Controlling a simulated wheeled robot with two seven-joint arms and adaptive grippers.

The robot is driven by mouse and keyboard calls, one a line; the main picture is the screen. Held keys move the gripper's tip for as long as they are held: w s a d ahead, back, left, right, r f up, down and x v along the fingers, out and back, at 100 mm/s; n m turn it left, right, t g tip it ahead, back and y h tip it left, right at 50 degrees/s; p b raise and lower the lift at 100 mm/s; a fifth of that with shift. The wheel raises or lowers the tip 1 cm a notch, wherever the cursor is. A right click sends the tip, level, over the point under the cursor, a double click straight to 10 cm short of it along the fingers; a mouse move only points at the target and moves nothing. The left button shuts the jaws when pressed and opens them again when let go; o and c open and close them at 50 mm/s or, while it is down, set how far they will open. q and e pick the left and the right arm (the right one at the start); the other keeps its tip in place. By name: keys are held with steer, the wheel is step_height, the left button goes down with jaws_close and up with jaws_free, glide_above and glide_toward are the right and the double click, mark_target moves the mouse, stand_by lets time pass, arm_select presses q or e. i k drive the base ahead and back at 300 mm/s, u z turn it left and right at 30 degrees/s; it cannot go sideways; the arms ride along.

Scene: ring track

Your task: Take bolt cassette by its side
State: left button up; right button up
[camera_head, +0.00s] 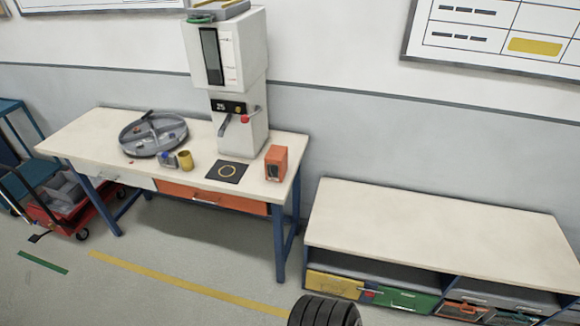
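No label shows which item is the bolt cassette. A small orange box-shaped item (276,163) stands upright at the right end of the workbench. A yellow case (333,285) and a green case (408,299) with handles sit in the left bay of the low shelf unit. Neither of my grippers is in view.
The workbench (88,137) carries a round grey sectioned tray (153,134), a yellow cup (185,160), a black mat (227,172) and a tall white machine (243,90). A red cart (75,205) stands left. The low unit's top (440,230) is bare. A dark ribbed object (325,311) is at bottom.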

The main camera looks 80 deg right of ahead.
mark_target(277, 161)
steer(key=z, duration=0.7)
steer(key=i, duration=0.35)
steer(key=z, duration=1.95)
steer(key=k, duration=0.35)
steer(key=z, duration=0.4)
